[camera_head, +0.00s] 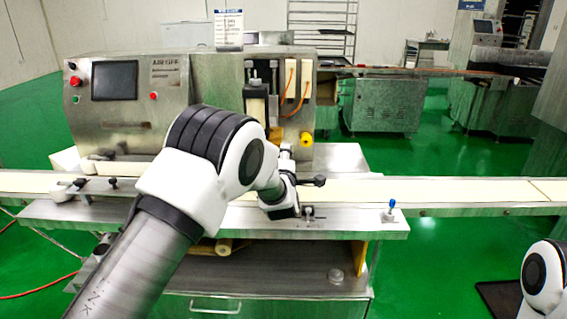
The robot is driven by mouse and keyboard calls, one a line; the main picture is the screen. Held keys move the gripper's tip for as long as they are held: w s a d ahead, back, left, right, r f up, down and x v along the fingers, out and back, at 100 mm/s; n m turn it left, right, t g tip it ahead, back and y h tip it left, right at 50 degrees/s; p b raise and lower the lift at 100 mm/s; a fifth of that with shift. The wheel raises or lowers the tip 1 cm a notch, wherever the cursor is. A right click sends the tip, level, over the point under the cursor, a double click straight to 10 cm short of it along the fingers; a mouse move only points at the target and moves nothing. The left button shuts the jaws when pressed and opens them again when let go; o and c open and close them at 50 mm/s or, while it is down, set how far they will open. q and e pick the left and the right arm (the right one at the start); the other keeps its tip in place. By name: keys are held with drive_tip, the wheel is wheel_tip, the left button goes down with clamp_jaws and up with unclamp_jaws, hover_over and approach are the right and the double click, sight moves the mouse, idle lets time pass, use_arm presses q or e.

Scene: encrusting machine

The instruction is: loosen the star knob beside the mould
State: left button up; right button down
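My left arm reaches across the front of the steel encrusting machine (130,105), and its wrist is over the machine's front ledge. The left gripper (287,160) seems to point away from me at the machine's middle; it is small and mostly hidden by my wrist, so its opening cannot be told. A black knob (319,180) shows just right of the wrist; I cannot tell whether it is the star knob. The mould cannot be made out, and my arm covers part of the machine's middle. My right gripper is out of view; only a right arm link shows at the lower right.
A pale conveyor belt (440,191) runs left and right past the machine. Other black knobs (112,184) stand on the ledge at left. A blue-topped fitting (391,207) is at its right end. A yellow knob (305,138) is on the machine.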

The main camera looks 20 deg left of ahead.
use_arm(q)
drive_tip(key=shift+d+f+n, duration=0.1)
drive_tip(key=shift+f+n, duration=0.05)
drive_tip(key=shift+n, duration=0.15)
drive_tip(key=o, duration=1.1)
drive_tip(key=shift+o, duration=0.3)
drive_tip(key=shift+w+d, duration=0.1)
drive_tip(key=v, duration=0.7)
drive_tip(key=shift+s, duration=0.25)
